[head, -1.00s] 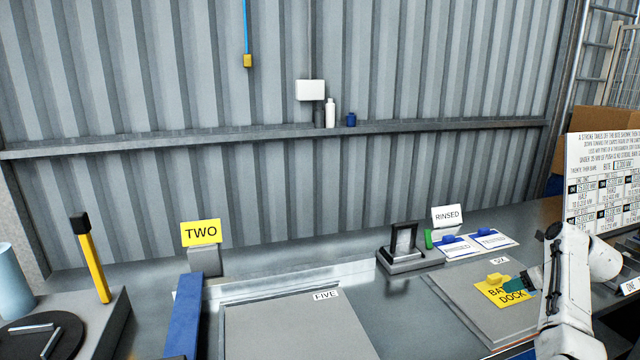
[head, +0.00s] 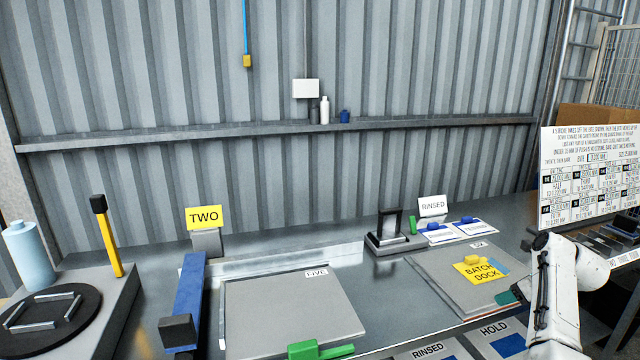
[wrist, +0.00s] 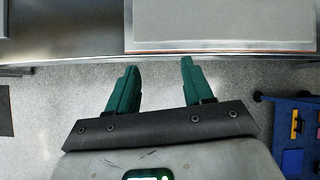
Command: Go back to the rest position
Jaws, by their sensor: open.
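My gripper (wrist: 158,78) is open and empty in the wrist view, its two green fingers apart over the grey floor, beside the bench's front edge. In the head view my white arm is at the lower right, and a green fingertip (head: 508,296) shows near the front edge of the grey plate marked SIX (head: 445,283). A yellow BATCH DOCK card (head: 482,271) with a small yellow block (head: 471,260) lies on that plate, apart from the fingertip. The rest of the gripper is hidden behind the arm in the head view.
Plate FIVE (head: 270,310) lies mid-bench, with a green handle (head: 305,350) in front. A blue bar (head: 186,300), TWO sign (head: 204,217) and yellow post (head: 108,245) stand left. A text board (head: 590,170) stands right. In the wrist view a blue cart (wrist: 290,140) stands on the floor.

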